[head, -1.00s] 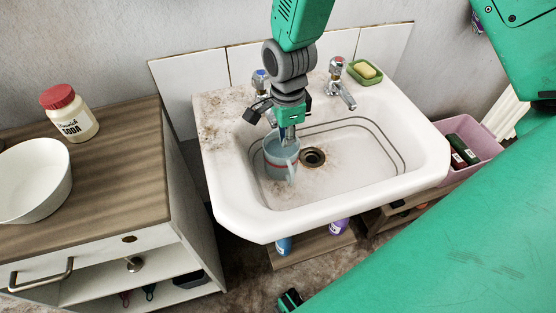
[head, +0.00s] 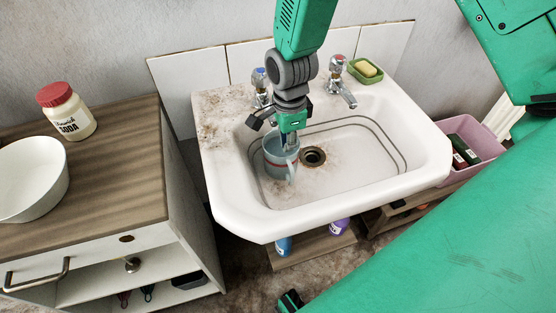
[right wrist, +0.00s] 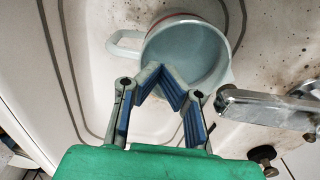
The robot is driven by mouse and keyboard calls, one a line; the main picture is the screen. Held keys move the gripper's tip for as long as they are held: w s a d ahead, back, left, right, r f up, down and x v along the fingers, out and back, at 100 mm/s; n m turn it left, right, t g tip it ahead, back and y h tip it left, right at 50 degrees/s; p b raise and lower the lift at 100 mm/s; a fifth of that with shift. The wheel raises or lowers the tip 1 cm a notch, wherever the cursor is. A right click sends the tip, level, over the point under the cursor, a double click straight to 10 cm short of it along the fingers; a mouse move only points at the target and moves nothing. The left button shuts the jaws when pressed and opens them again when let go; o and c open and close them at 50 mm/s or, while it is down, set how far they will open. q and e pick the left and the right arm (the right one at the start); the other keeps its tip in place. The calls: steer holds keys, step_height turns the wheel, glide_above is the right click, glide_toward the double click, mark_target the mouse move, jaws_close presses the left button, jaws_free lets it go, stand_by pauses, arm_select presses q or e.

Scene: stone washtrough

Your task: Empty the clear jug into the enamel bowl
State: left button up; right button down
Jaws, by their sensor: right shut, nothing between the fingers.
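The jug (head: 274,163) stands in the left part of the sink basin. It looks pale blue-grey with a red band, and its handle faces the front right in the head view. In the right wrist view the jug (right wrist: 188,52) shows its open mouth and its handle at the left; whether it holds liquid I cannot tell. My right gripper (head: 289,143) is shut and empty, pointing down at the jug's rim; its fingertips (right wrist: 167,72) overlap the rim in the picture. Contact is unclear. The white enamel bowl (head: 38,172) sits on the cabinet at the left. My left gripper is out of view.
The white sink (head: 232,213) has two taps (head: 345,92) at its back and a drain right of the jug. A soap dish (head: 362,77) sits at the back right corner. A red-lidded soda jar (head: 72,118) stands behind the bowl. The wooden cabinet top (head: 115,185) is clear right of the bowl.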

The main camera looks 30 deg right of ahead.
mark_target(293, 157)
steer(key=shift+d+f+b, duration=0.3)
steer(key=shift+d+f, duration=0.3)
steer(key=shift+f, duration=0.3)
steer(key=shift+a+f, duration=0.25)
steer(key=shift+f, duration=0.05)
steer(key=shift+a+f, duration=0.1)
steer(key=shift+a, duration=0.25)
steer(key=shift+s+d+f, duration=0.1)
steer(key=shift+s+d, duration=0.05)
steer(key=shift+d, duration=0.3)
steer(key=shift+s+a, duration=0.1)
steer(key=shift+s, duration=0.1)
steer(key=shift+s+a, duration=0.4)
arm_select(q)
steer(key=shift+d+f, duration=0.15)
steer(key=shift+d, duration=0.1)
arm_select(e)
steer(key=shift+s, duration=0.1)
arm_select(q)
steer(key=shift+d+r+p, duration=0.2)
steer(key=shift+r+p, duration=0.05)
steer(key=shift+p, duration=0.1)
arm_select(e)
steer(key=shift+s+d, duration=0.15)
steer(key=shift+s, duration=0.25)
